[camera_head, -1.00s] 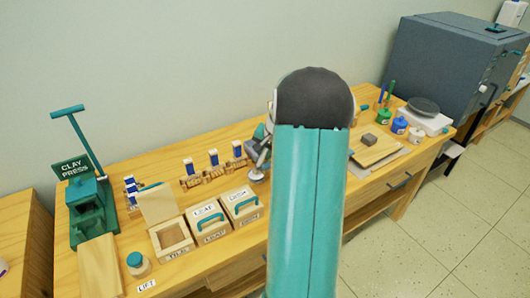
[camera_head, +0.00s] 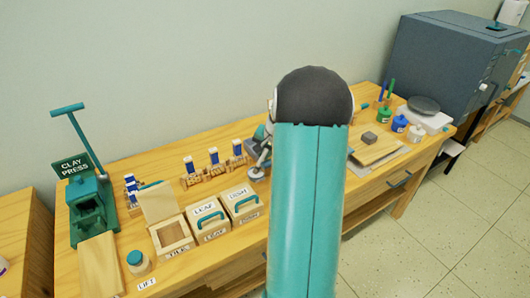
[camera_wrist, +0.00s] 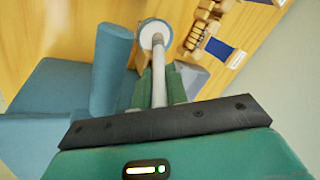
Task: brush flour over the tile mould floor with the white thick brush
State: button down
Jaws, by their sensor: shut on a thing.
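The tile mould (camera_head: 187,246) is an open wooden box labelled TILE at the front left of the bench in the head view. Its lid (camera_head: 158,203) stands raised behind it, and its floor looks bare. My gripper (camera_head: 258,163) is partly hidden by my arm, right of the moulds and above the bench. In the wrist view, my gripper (camera_wrist: 160,88) is shut on a pale shaft with a round, blue-rimmed white end, which appears to be the white thick brush (camera_wrist: 158,70). Its bristles cannot be made out clearly. No flour can be told apart.
Closed LEAF (camera_head: 209,219) and second lidded moulds (camera_head: 242,205) stand right of the tile mould. A teal-lidded jar (camera_head: 138,262) is at its front left. The clay press (camera_head: 90,205) stands left. A board (camera_head: 377,148) lies right.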

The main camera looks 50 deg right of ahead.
dwell(0.5)
jog(key=shift+r, duration=3.6)
